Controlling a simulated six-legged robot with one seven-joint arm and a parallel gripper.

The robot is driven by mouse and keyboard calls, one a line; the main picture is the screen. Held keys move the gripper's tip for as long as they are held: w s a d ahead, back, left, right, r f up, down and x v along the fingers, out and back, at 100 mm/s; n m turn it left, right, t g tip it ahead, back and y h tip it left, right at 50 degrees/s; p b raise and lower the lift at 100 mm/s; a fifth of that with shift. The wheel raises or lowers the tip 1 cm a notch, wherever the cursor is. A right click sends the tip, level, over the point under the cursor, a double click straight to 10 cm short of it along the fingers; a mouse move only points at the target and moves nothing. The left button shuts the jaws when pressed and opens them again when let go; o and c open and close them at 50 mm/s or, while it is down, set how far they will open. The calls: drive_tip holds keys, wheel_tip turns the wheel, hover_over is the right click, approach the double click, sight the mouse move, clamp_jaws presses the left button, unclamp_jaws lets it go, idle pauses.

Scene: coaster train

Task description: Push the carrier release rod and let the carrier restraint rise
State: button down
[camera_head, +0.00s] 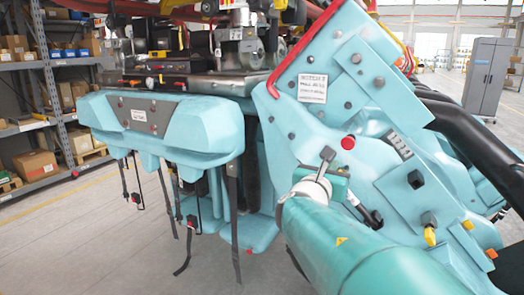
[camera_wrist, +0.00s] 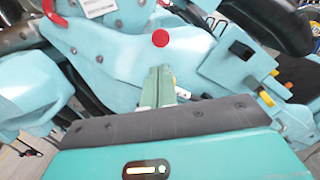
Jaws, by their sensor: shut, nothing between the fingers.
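A round red knob (camera_head: 348,143) sits on the teal side panel of the carrier (camera_head: 290,110); I take it for the end of the release rod, though no rod shaft shows. It also shows in the wrist view (camera_wrist: 160,38), just beyond my fingertips. My gripper (camera_wrist: 160,68) is shut and empty, its green fingers pointing at the panel below the knob, with a gap in the picture; whether they touch the panel I cannot tell. In the head view my teal forearm partly hides it. A wide teal padded piece (camera_head: 165,122), perhaps the restraint, hangs level at left with dark straps below.
Black curved tubes (camera_head: 470,140) run along the right. Black and yellow fittings (camera_head: 428,228) stick out of the panel right of my gripper. Shelves with boxes (camera_head: 35,100) stand at the left, a grey cabinet (camera_head: 487,78) far right. The floor at lower left is clear.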

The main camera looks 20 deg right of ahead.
sight(347, 144)
drive_tip(key=x, duration=1.3)
drive_tip(key=shift+w+d, duration=0.15)
drive_tip(key=shift+d, duration=0.15)
